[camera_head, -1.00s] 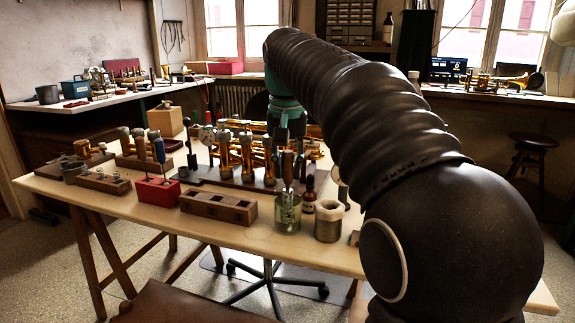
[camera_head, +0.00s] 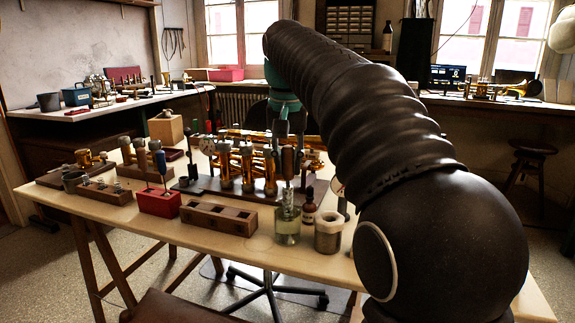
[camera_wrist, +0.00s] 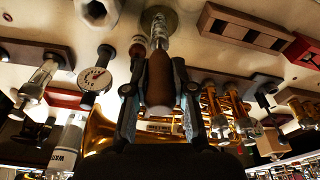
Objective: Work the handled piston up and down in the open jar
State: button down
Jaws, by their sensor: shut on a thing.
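The open glass jar (camera_head: 288,229) stands near the front edge of the table with pale greenish liquid in it. The handled piston has a brown handle (camera_head: 287,163) and a silvery body (camera_head: 287,194), upright above the jar's mouth. I cannot tell whether its lower end is inside the rim. My gripper (camera_wrist: 158,88) is shut on the brown handle (camera_wrist: 158,80), one finger on each side. In the wrist view the silvery piston (camera_wrist: 159,34) points toward the round jar (camera_wrist: 158,14).
A grey cup with a pale rim (camera_head: 328,235) and a brown dropper bottle (camera_head: 309,208) stand close right of the jar. A wooden block with square holes (camera_head: 219,218) and a red tool block (camera_head: 158,203) lie left. Brass valves on a dark stand (camera_head: 247,170) stand behind.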

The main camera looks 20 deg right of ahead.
jog(key=shift+r, duration=3.4)
